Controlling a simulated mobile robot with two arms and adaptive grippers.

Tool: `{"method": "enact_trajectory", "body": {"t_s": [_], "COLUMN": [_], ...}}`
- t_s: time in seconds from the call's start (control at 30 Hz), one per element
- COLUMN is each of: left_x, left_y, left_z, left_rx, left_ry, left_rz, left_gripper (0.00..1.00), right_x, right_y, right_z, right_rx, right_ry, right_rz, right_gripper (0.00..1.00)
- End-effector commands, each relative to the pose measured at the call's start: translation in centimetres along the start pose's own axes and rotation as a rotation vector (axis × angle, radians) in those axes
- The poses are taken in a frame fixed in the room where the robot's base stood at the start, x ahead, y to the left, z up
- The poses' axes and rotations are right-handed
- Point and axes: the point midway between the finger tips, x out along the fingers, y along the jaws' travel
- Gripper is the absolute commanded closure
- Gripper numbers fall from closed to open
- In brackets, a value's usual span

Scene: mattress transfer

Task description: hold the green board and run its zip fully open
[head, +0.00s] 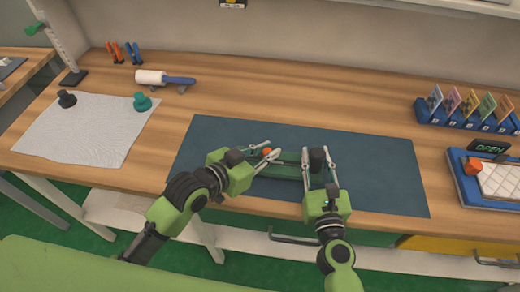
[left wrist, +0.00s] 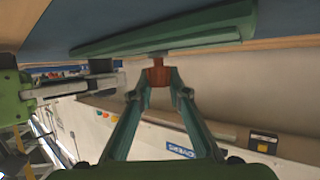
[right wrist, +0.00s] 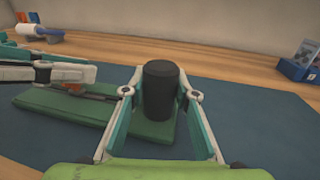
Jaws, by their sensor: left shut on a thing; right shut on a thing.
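The green board (head: 284,171) lies on the dark blue mat; it also shows in the left wrist view (left wrist: 205,32) and right wrist view (right wrist: 58,106). A black upright cylinder (right wrist: 160,88) stands at its right end. My right gripper (head: 317,155) is shut on this cylinder, one finger on each side. My left gripper (head: 272,151) is shut on the orange-red zip pull (left wrist: 158,75), left of the right gripper. A dark zip track (right wrist: 97,94) runs along the board. My left fingers hide part of the board and the pull in the right wrist view.
The mat (head: 385,165) is clear right of the board. A white cloth (head: 85,135) with two small knobs lies at left, a white roller (head: 150,77) behind. A blue card rack (head: 465,115) and a blue tray (head: 463,185) stand at right.

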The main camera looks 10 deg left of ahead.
Motion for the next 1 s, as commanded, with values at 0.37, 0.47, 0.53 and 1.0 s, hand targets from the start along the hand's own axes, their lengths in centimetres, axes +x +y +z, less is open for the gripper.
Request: {"method": "enact_trajectory", "body": {"t_s": [0.37, 0.47, 0.53, 1.0], "left_x": [2.3, 2.3, 2.3, 1.5], "left_y": [3.9, 3.9, 4.0, 3.8], "left_z": [-1.0, -1.0, -1.0, -1.0], "left_rx": [-0.002, -0.002, -0.002, -0.001], "left_ry": [0.000, 0.000, 0.000, 0.000], "left_rz": [0.004, 0.005, 0.006, 0.003], "left_gripper": [1.00, 1.00, 1.00, 0.66], "right_x": [0.1, 0.1, 0.1, 0.1], "right_y": [0.2, 0.2, 0.3, 0.1], "right_z": [0.2, 0.2, 0.2, 0.2], "right_rx": [0.003, 0.003, 0.003, 0.002], "right_ry": [-0.004, -0.004, -0.004, -0.004], "right_rz": [0.004, 0.005, 0.006, 0.003], "right_gripper": [1.00, 1.00, 1.00, 1.00]}}
